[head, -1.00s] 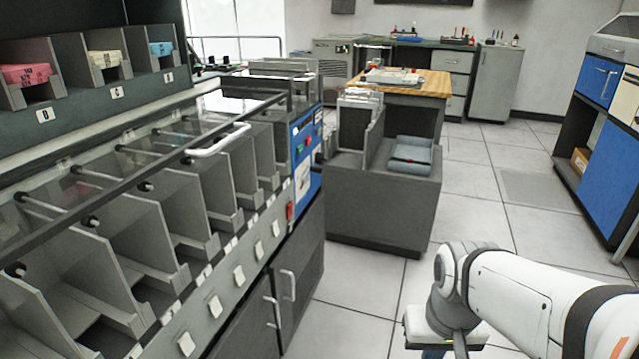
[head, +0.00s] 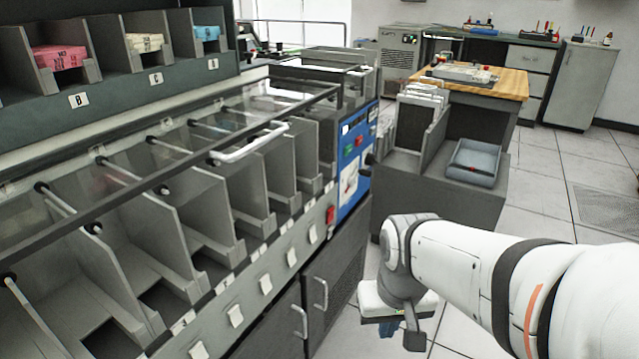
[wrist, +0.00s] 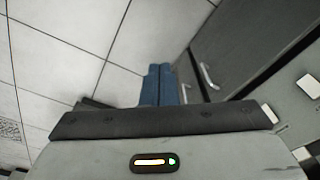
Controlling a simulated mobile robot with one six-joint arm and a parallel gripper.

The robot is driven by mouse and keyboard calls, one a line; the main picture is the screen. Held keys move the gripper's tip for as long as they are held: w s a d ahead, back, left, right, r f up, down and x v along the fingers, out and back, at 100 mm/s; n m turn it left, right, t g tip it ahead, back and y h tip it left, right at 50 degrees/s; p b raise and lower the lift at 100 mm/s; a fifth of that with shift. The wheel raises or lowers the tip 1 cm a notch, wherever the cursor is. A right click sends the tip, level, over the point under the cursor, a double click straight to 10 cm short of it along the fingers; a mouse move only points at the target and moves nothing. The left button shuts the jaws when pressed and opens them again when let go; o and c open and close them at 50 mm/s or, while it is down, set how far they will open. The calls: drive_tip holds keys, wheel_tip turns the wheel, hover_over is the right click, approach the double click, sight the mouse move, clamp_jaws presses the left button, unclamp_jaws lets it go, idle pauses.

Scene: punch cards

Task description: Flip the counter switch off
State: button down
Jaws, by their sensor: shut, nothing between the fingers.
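A blue control panel (head: 356,150) is on the end of the long grey sorting machine (head: 200,215), with small displays and buttons. A red switch-like part (head: 330,215) sits at the machine's front corner beside the panel. I cannot tell which small control is the counter switch or how it is set. My gripper (head: 412,336) hangs low in front of the cabinet, apart from the panel, to its lower right in the head view. In the wrist view its two blue fingers (wrist: 159,68) are together with nothing between them, pointing over the floor.
Cabinet doors with handles (head: 320,293) are below the machine, close to my gripper. A grey card stand (head: 450,195) is beyond the panel. A clear lid with a white handle (head: 250,143) covers the sorting bins. Tiled floor (head: 540,215) is open at the right.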

drive_tip(key=w+a+m+y+p, duration=0.2)
drive_tip(key=w+m+y, duration=0.3)
drive_tip(key=w+m, duration=0.95)
drive_tip(key=w+d+f+m+t+y, duration=0.1)
drive_tip(key=w+d+f+m+t, duration=0.1)
drive_tip(key=w+d+m, duration=0.3)
drive_tip(key=w+d+f+m+t+y, duration=0.2)
drive_tip(key=w+d+m, duration=0.3)
drive_tip(key=w, duration=0.6)
drive_tip(key=shift+f+m+t, duration=0.35)
drive_tip(key=shift+f+t, duration=0.15)
drive_tip(key=shift+f, duration=0.2)
